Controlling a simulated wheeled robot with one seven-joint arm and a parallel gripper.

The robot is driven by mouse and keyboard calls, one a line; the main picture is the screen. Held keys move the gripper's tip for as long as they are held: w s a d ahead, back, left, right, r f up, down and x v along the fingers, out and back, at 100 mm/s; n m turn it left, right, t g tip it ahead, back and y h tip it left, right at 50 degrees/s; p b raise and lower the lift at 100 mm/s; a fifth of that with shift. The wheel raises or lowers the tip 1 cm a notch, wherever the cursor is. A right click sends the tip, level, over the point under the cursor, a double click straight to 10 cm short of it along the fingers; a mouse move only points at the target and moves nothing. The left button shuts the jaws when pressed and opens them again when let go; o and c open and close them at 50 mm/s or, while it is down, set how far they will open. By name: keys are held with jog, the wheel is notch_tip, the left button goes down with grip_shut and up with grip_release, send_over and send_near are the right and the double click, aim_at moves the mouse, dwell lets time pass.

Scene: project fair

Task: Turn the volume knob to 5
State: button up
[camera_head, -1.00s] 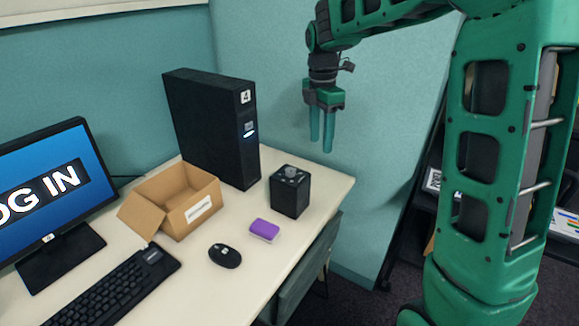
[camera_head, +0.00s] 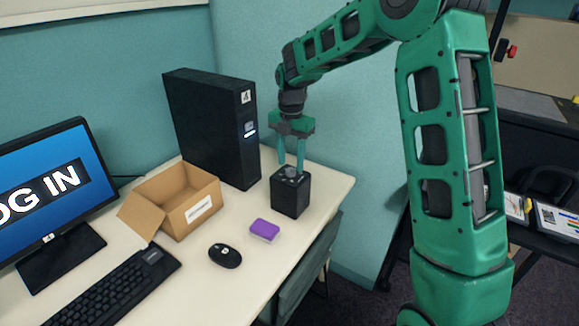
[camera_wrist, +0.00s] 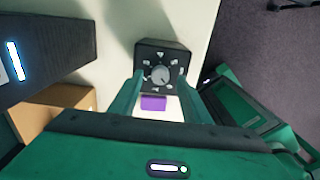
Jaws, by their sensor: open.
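The volume knob (camera_head: 291,171) is a small grey dial on top of a black box (camera_head: 289,197) near the right edge of the desk. In the wrist view the knob (camera_wrist: 160,75) sits in a ring of white marks on the black face; the marks are too small to read, so its setting cannot be told. My gripper (camera_head: 291,170) points down just above the box. Its two fingers are apart, one toward each side of the knob. I cannot tell whether they touch it. Nothing else is between the fingers.
A tall black computer tower (camera_head: 211,125) stands behind and left of the box. An open cardboard box (camera_head: 172,201), a purple block (camera_head: 265,230), a mouse (camera_head: 225,256), a keyboard (camera_head: 112,292) and a monitor (camera_head: 45,200) occupy the desk (camera_head: 232,297). A teal partition (camera_head: 345,110) rises behind.

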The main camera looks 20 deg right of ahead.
jog(key=shift+f, duration=1.15)
jog(key=c, duration=1)
jog(key=shift+c, duration=0.2)
